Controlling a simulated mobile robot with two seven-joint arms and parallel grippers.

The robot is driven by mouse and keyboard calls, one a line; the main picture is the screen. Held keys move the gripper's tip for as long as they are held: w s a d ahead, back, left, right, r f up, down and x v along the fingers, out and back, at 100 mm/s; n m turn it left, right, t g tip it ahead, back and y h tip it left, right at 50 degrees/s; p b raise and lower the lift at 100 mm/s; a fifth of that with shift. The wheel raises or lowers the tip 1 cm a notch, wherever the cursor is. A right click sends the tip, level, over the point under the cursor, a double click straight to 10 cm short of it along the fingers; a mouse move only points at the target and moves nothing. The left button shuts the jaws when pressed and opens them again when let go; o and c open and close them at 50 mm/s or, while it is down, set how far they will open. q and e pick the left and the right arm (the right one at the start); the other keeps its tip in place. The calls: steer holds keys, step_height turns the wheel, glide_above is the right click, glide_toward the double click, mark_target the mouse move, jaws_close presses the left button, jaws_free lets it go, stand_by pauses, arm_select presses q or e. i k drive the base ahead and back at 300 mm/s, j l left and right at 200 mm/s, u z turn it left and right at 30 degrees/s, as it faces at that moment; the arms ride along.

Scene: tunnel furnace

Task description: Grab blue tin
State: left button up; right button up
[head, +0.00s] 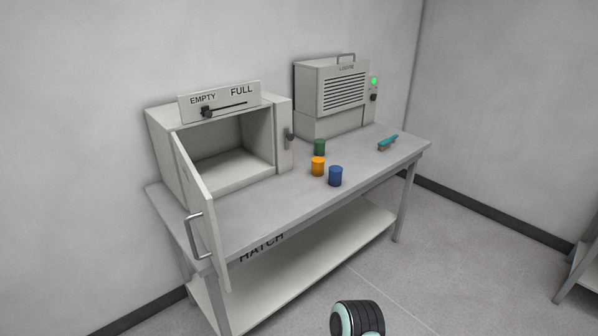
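The blue tin (335,176) stands upright on the grey table (375,158), close to its front edge. An orange tin (318,166) stands just behind it to the left, and a green tin (319,147) stands farther back. Nothing holds the blue tin, and its front is unobstructed. Neither of my grippers shows in the head view. Only a black and teal rounded part of my own arm shows at the bottom edge, apart from the table.
A box furnace (160,135) with its hatch door (196,195) swung open stands on the left. A vented machine (319,85) with a green light stands at the back. A teal brush (387,143) lies on the right. Another table edge (580,279) shows far right.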

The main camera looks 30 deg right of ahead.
mark_target(335, 172)
steer(key=i+l+u, duration=0.25)
steer(key=l, duration=0.25)
steer(key=l+u, duration=0.2)
steer(key=l, duration=0.3)
steer(key=i+l+u, duration=0.1)
steer(key=l, duration=0.6)
steer(key=i+l+u, duration=0.1)
steer(key=l, duration=1.3)
steer(key=i+u, duration=0.05)
